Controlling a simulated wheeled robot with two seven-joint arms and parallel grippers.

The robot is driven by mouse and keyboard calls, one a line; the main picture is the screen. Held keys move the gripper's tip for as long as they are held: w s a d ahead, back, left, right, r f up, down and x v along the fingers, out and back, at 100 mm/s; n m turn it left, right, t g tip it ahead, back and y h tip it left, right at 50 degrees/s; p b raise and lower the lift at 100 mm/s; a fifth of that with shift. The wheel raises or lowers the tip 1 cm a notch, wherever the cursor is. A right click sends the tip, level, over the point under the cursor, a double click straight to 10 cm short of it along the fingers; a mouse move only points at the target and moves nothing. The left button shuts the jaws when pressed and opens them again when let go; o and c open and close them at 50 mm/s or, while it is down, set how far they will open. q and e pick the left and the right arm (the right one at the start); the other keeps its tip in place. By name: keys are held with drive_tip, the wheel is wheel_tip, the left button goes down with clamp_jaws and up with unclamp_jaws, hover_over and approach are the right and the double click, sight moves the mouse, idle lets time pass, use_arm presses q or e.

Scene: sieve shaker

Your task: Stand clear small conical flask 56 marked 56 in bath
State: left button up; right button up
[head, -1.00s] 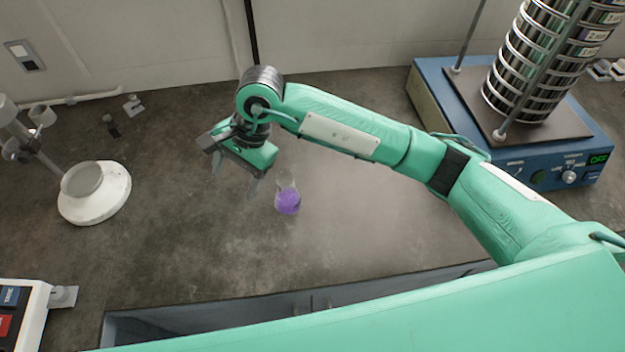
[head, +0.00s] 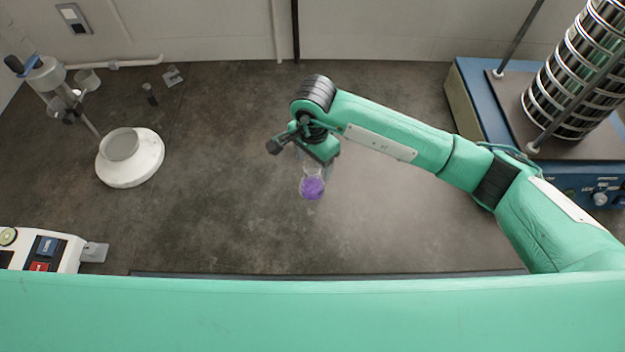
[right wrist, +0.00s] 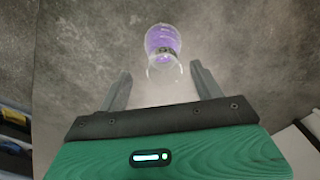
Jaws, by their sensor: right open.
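The small conical flask (head: 312,187) holds purple liquid and stands upright on the dark bench in the middle of the head view. Its number cannot be read. My right gripper (head: 316,168) is open just above and behind it, partly covering its clear neck. In the right wrist view the flask (right wrist: 162,40) lies just beyond the open fingertips (right wrist: 160,73), with its mouth between their lines. Nothing is held. A round white base with a grey bowl (head: 121,145) stands at the left; I cannot tell whether this is the bath. My left gripper is not in view.
A sieve shaker (head: 575,85) with a blue base stands at the right. A clamp-like apparatus (head: 60,85) rises by the bowl. A white device with coloured buttons (head: 40,250) is at the lower left. The bench between bowl and flask is clear.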

sight(312, 170)
drive_tip(key=shift+f+p, duration=0.3)
drive_tip(key=shift+p, duration=0.05)
drive_tip(key=f+p, duration=0.1)
drive_tip(key=f, duration=0.2)
drive_tip(key=shift+w+a+f+p, duration=0.1)
drive_tip(key=shift+w+f+p, duration=0.1)
drive_tip(key=shift+p, duration=0.1)
drive_tip(key=shift+f, duration=0.45)
drive_tip(key=c, duration=1.4)
clamp_jaws()
drive_tip(key=shift+r, duration=0.15)
